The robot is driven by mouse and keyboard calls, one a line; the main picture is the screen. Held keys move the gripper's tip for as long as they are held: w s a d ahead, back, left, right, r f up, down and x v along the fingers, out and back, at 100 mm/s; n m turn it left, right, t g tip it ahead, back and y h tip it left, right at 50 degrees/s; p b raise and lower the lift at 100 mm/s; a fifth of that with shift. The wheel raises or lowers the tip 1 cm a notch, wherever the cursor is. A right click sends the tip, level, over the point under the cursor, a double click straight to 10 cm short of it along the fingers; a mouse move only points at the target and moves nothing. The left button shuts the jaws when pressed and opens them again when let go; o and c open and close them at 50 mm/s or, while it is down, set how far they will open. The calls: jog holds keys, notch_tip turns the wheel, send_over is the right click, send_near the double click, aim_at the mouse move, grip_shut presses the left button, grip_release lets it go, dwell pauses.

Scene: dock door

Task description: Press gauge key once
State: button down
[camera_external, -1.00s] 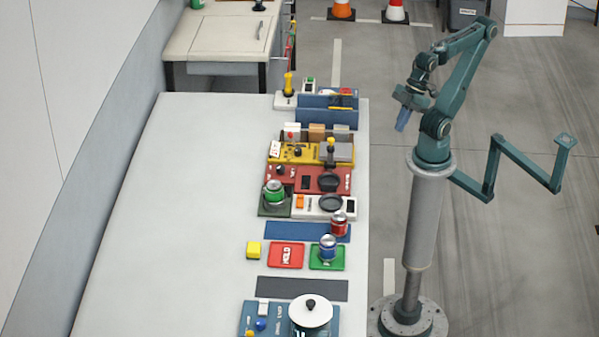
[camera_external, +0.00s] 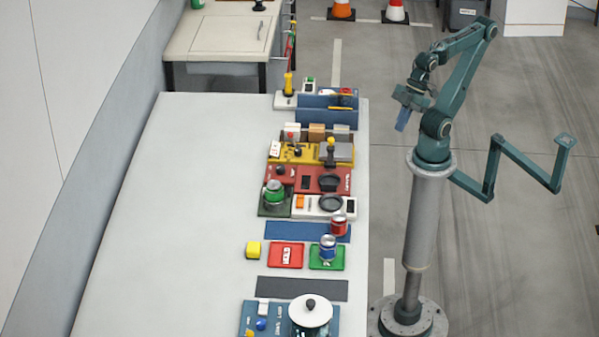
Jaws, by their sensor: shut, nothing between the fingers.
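My gripper (camera_external: 403,119) is shut and empty. It hangs from my raised arm on the right, pointing down, clear of the table and its devices. No label reading "gauge" can be made out, so I cannot tell which key is the gauge key. Keys and knobs sit on a yellow panel (camera_external: 312,153), a red panel (camera_external: 310,180) with a dark round dish, a white panel (camera_external: 325,212) with an orange key (camera_external: 299,202), and a blue panel (camera_external: 262,309) at the front.
A white-lidded pot (camera_external: 311,310) is on the front panel. A blue bin (camera_external: 327,117) is at the back. The left of the white table (camera_external: 180,220) is clear.

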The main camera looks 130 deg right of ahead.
dwell(0.3)
jog(key=w+d+f+m+t, duration=0.1)
jog(key=w+d+m, duration=0.25)
jog(key=w, duration=0.55)
jog(key=w+d+f+m+t, duration=0.15)
jog(key=w+d, duration=0.35)
jog(key=w, duration=0.5)
jog(key=w+d+f+m, duration=0.3)
jog(key=w+d+f, duration=0.1)
jog(key=d, duration=0.4)
jog(key=w+d+f+m+h, duration=0.1)
jog(key=w+d+f, duration=0.3)
jog(key=d, duration=0.5)
jog(key=shift+w+f+m+t, duration=0.45)
jog(key=shift+f+m, duration=0.45)
jog(key=shift+f, duration=0.25)
jog(key=shift+f, duration=0.1)
jog(key=shift+f, duration=4.3)
